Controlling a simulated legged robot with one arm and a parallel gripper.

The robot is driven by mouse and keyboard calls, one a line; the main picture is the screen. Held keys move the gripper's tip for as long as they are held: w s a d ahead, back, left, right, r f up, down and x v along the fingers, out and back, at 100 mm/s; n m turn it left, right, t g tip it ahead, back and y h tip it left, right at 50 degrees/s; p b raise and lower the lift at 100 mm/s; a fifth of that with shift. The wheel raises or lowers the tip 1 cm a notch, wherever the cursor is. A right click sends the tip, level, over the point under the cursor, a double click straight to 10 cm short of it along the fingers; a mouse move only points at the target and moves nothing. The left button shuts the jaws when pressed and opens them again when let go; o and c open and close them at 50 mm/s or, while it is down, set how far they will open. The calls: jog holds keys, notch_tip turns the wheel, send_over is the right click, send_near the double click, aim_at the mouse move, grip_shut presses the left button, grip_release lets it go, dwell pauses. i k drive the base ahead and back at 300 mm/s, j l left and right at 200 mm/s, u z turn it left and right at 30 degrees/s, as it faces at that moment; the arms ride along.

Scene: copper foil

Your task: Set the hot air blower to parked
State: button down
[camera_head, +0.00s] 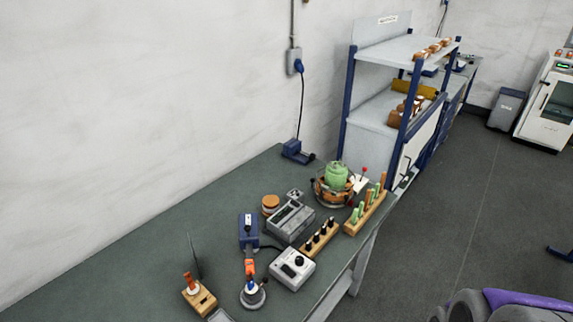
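I cannot tell for sure which thing is the hot air blower. A small orange tool (250,267) stands in or over a round grey stand (252,295) near the front of the green bench, beside a blue box (248,230). A white control box (292,268) with a black knob stands to its right. The setting of any switch is too small to read. My gripper is not in view.
The bench (150,270) is clear at its left. A grey instrument (290,220), a wooden rack (320,239) of black-topped pieces, another rack (366,208) and a green vessel (337,176) crowd its right. Shelves (405,50) stand behind. The floor (450,215) at right is mostly open.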

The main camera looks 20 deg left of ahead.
aim_at(248, 226)
jog(key=u, duration=1.2)
